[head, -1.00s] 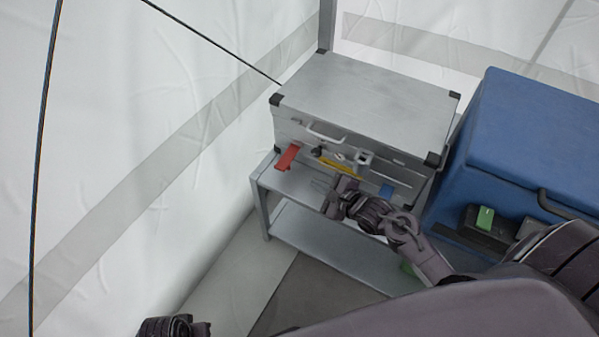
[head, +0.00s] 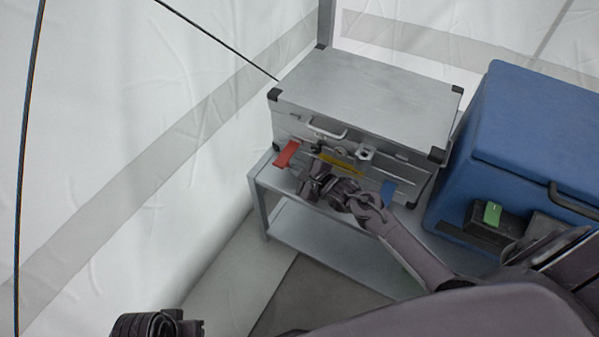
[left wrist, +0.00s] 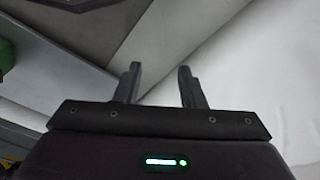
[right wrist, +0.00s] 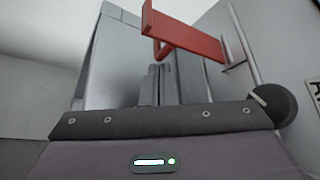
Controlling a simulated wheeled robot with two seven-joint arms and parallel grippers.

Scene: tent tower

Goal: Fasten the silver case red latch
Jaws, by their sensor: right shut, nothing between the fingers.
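The silver case (head: 370,95) stands lid down on a grey metal shelf unit. Its red latch (head: 286,154) is at the front left and sticks out from the case front. It also shows in the right wrist view (right wrist: 185,35), slanting out above the fingers. My right gripper (head: 308,178) is shut and empty, just right of and below the red latch. In the right wrist view its fingertips (right wrist: 160,70) are just below the latch; I cannot tell if they touch it. My left gripper (left wrist: 160,80) is open and empty, away from the case at the lower left.
A yellow latch (head: 338,163) and a blue latch (head: 388,192) are on the case front, right of the red one. The shelf unit (head: 258,195) is below. A blue box (head: 535,130) stands close at right, with a green-topped part (head: 492,213). The tent wall is at left.

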